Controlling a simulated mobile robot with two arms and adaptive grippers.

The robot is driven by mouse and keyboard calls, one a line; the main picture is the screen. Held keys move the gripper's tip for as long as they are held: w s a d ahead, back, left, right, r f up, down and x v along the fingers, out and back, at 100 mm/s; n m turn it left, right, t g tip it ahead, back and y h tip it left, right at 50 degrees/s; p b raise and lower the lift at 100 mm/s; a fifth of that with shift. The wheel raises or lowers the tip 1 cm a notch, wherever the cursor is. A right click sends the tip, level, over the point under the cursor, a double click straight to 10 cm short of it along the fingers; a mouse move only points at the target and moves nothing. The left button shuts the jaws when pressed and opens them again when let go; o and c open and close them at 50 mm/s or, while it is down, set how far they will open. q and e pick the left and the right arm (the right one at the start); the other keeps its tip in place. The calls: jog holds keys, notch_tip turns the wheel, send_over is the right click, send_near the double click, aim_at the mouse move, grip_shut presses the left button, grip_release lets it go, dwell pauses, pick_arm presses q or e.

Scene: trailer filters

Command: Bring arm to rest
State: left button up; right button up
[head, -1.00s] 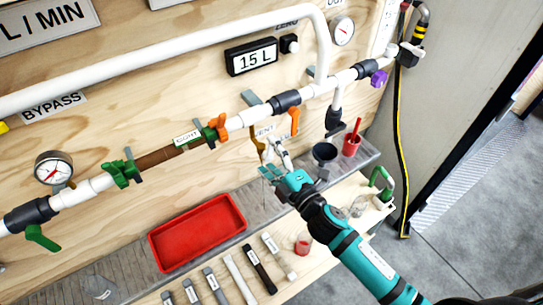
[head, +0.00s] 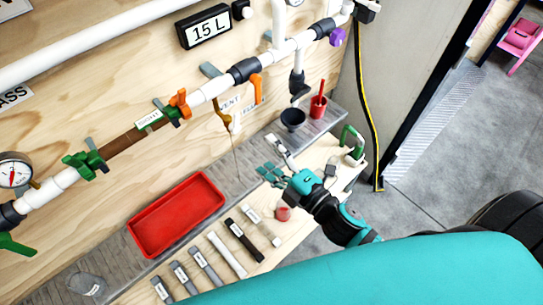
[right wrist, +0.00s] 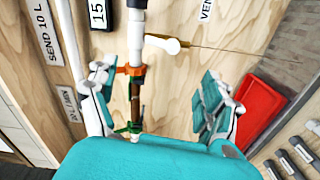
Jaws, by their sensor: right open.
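My right gripper (head: 268,158) is open and empty, with its fingers spread above the front bench at the middle of the head view. In the right wrist view its two fingers (right wrist: 152,95) stand wide apart with nothing between them. My teal arm fills the lower right of the head view. The vent tap (head: 221,108) on the pipe is left of and behind the gripper, apart from it. A thin brownish line runs down from the tap; it also shows beside the white vent outlet (right wrist: 165,43) in the right wrist view. My left gripper is not in view.
A red tray (head: 180,212) lies on the grey ledge, with several labelled strips (head: 225,254) in front. A dark cup (head: 292,118), a red cup (head: 318,106) and a green-handled item (head: 352,141) are near the gripper. Open floor (head: 430,165) lies to the right.

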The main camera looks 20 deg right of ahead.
jog(key=shift+s, duration=0.2)
dwell(0.4)
jog(key=s+d+f+m+g+h+b, duration=0.1)
jog(key=s+d+f+m+g+h, duration=0.15)
jog(key=f, duration=0.95)
jog(key=s+d+f+m+g+h, duration=0.1)
jog(key=s+d+f+m+g, duration=0.2)
jog(key=f, duration=0.9)
jog(key=s+d+f+m+g+h+b, duration=0.1)
jog(key=s+d+f+m+g+h, duration=0.2)
jog(key=f, duration=0.9)
jog(key=s+f+m+g, duration=0.3)
jog(key=s+f, duration=0.6)
jog(key=s, duration=0.3)
jog(key=s+d+f+m+g+b, duration=0.1)
jog(key=s+f+m+g, duration=0.3)
jog(key=s+f, duration=0.6)
jog(key=s+m, duration=0.2)
jog(key=s, duration=0.1)
jog(key=shift+d+f, duration=0.25)
